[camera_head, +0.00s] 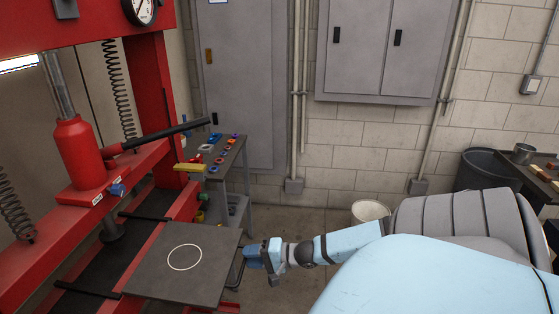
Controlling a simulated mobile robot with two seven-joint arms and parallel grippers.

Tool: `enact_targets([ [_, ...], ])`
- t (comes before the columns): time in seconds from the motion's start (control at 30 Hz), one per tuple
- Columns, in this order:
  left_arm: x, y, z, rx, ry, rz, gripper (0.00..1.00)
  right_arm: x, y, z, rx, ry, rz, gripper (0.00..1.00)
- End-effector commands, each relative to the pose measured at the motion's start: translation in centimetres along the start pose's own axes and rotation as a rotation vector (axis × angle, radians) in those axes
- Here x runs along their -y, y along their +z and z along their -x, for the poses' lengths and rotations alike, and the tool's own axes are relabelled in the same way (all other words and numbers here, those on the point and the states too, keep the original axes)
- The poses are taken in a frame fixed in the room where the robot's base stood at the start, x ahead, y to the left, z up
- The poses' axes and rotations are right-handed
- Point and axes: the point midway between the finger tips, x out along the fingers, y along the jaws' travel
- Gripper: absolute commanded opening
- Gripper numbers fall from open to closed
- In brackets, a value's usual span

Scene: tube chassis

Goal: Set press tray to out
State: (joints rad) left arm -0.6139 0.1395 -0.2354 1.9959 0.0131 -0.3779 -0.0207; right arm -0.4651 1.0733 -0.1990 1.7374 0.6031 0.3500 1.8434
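The press tray (150,277) is a flat dark grey plate with a white circle on it, at the lower left in front of the red press frame. A dark handle (237,268) shows at its right edge. My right gripper (246,256) is at that edge, by the handle, its blue end close to or touching it. Whether its fingers are closed on the handle is too small to tell. The red press (160,120) carries a red jack cylinder (78,150) with a black lever. My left gripper is not in view.
A small grey table (232,165) with colourful parts stands behind the tray. A white bucket (368,210) and a dark bin (488,168) stand to the right near the block wall. Grey cabinets (383,50) hang on the wall. Some floor is clear beyond my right arm.

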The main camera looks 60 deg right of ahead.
Motion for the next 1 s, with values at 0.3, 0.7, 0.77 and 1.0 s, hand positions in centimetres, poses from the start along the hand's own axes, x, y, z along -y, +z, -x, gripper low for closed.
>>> enact_targets([
  [0.3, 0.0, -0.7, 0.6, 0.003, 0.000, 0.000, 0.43, 0.0, 0.1, 5.0, 0.000, 0.005, -0.002, 0.35],
  [0.7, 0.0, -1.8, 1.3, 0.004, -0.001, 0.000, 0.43, 0.1, 0.0, 10.8, -0.001, 0.002, -0.002, 0.35],
  [0.77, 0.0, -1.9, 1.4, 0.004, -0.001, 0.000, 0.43, 0.0, 0.0, 11.4, -0.001, 0.002, -0.002, 0.35],
  [1.0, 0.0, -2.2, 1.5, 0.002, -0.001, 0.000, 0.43, 0.0, 0.0, 12.4, -0.001, -0.001, -0.001, 0.35],
])
